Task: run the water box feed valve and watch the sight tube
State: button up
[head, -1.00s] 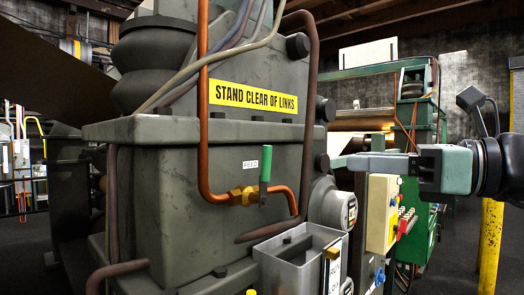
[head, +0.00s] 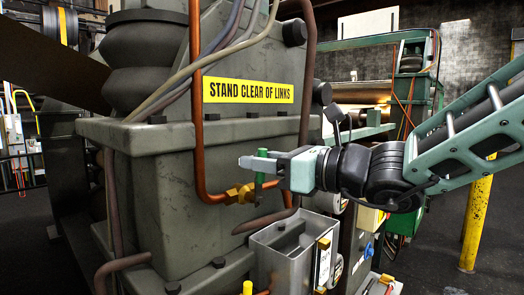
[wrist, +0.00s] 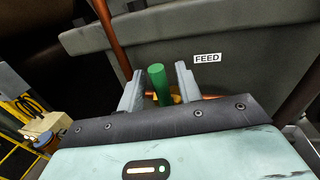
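The feed valve is a brass body (head: 238,194) on a copper pipe, with an upright green handle (head: 260,172). My gripper (head: 250,163) is level at the handle from the right. In the wrist view the handle (wrist: 157,82) stands between the two open grey fingers (wrist: 160,88), with a gap on each side. A FEED label (wrist: 207,58) is on the casing beside it. The open grey metal water box (head: 272,265) is below the gripper. A pale upright strip with brass fittings (head: 323,264) on its right side may be the sight tube; no water level is readable.
A large grey machine housing (head: 165,200) with a yellow STAND CLEAR OF LINKS sign (head: 248,91) stands behind the valve. Copper and brown pipes run close around the valve. A yellow post (head: 476,220) stands at right, with dark floor around it.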

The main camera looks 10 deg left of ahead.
jog(key=shift+a, duration=0.15)
grip_shut()
jog(key=shift+f+b, duration=0.1)
jog(key=shift+b, duration=0.3)
jog(key=shift+s+a+f+n+t+h+b, duration=0.1)
jog(key=shift+s+a+f+n+h+b, duration=0.5)
jog(key=shift+n+b, duration=1.4)
jog(key=shift+s+a+f+n+t+h+b, duration=0.25)
jog(key=shift+s+n+b, duration=0.6)
jog(key=shift+b, duration=2.35)
jog(key=shift+s+a+f+n+g+h+b, duration=0.2)
jog(key=shift+s+a+n+b, duration=0.45)
jog(key=shift+n+b, duration=1.35)
jog(key=shift+s+d+m+b, duration=0.15)
jog(key=shift+s+m+b, duration=0.05)
jog(key=shift+m+b, duration=0.4)
